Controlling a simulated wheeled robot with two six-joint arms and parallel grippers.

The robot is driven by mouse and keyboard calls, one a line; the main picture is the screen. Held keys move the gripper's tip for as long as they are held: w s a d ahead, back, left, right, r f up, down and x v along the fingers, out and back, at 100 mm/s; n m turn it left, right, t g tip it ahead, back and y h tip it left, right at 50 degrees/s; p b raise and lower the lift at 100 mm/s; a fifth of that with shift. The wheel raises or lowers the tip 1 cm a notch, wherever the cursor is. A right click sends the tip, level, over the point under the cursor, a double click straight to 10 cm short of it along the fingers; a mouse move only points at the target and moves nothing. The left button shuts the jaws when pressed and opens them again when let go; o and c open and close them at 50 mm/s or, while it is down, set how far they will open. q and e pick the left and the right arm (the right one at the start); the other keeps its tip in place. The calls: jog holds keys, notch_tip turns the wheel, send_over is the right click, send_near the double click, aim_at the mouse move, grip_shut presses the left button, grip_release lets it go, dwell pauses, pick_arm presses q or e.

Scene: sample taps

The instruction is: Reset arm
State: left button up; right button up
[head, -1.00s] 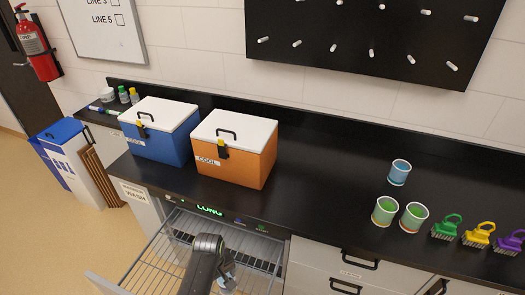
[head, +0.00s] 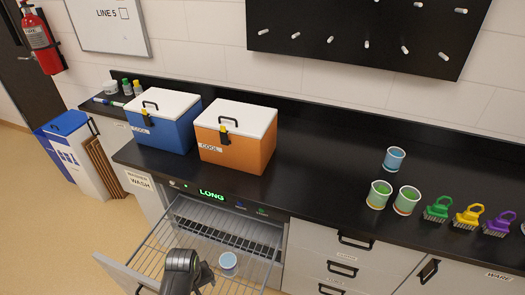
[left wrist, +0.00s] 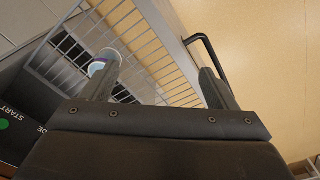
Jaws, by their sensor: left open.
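My left arm comes up from the bottom of the head view over an open pull-out wire rack (head: 160,243). Its gripper is hidden behind the arm there. In the left wrist view, my left gripper (left wrist: 160,88) is open, its two fingers wide apart with nothing between them. A light blue and white cup (head: 228,262) stands in the rack, just right of my arm in the head view. The cup (left wrist: 104,62) also shows in the left wrist view, partly behind the left finger. My right gripper is not in view.
On the black counter stand a blue cooler (head: 163,122), an orange cooler (head: 236,137), a blue cup (head: 394,159), two green cups (head: 379,195) and brushes (head: 467,218). The washer panel shows LONG (head: 212,195). The rack's front (head: 120,273) juts out toward me.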

pick_arm(q)
jog(key=s+a+r+m+t+y, duration=0.1)
jog(key=s+a+r+m+t, duration=0.15)
jog(key=s+a+r, duration=0.5)
jog(key=s+a+r+m+t+y, duration=0.1)
jog(key=s+a+r+m, duration=0.25)
jog(key=s+r, duration=0.65)
notch_tip(320, 180, down, 32)
jog(key=s+a+g+b, duration=0.2)
jog(key=b, duration=0.4)
jog(key=s+d+f+b, duration=0.1)
jog(key=s+f+b, duration=0.2)
jog(key=s+f, duration=0.4)
jog(key=s+f+g+h+b, duration=0.1)
jog(key=s+f+b, duration=0.2)
jog(key=s+f, duration=0.5)
notch_tip(320, 180, down, 9)
jog(key=shift+d+r+b, duration=0.2)
jog(key=shift+d+b, duration=0.1)
jog(key=shift+d, duration=0.05)
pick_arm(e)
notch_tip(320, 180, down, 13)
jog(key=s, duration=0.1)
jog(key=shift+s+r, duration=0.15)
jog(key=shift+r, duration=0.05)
